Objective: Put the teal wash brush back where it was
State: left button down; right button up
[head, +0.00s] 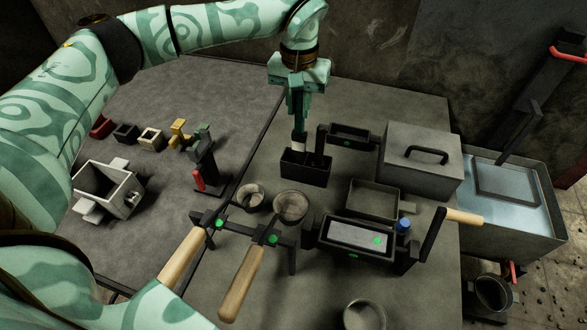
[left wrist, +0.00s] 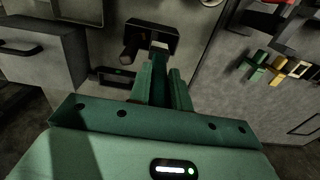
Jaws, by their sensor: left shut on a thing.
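My left gripper (head: 298,122) points down over a small dark open box (head: 304,172) and is shut on the wash brush (head: 299,143). Only a short dark and pale piece of the brush shows below the fingers, so its teal cannot be made out. Its lower end meets the box's opening; how deep it sits is hidden. A second dark upright handle (head: 320,143) stands in the box, to the right of the brush. In the left wrist view, my fingers (left wrist: 163,78) point at the box (left wrist: 150,28), with the pale piece (left wrist: 160,46) at its opening. My right gripper is not in view.
A dark tray (head: 349,136) and a lidded grey box (head: 421,165) stand right of the brush box. Two ladles (head: 250,275) rest on a rack in front. A water tank (head: 510,200) is at the right. The left table holds a mould box (head: 105,192).

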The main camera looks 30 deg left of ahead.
aim_at(294, 132)
pick_arm(q)
jog(key=f, duration=0.1)
jog(key=a+f+b, duration=0.1)
jog(key=f, duration=0.1)
jog(key=shift+w+a+f, duration=0.1)
jog(key=shift+a, duration=0.15)
notch_tip(294, 132, down, 7)
jog(key=b, duration=0.3)
jog(key=shift+f+b, duration=0.2)
jog(key=shift+b, duration=0.2)
jog(key=shift+r, duration=0.15)
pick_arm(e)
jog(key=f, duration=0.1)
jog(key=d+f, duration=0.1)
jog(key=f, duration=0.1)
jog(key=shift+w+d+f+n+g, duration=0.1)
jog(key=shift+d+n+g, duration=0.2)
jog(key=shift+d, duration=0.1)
pick_arm(q)
jog(key=c, duration=1.3)
grip_release()
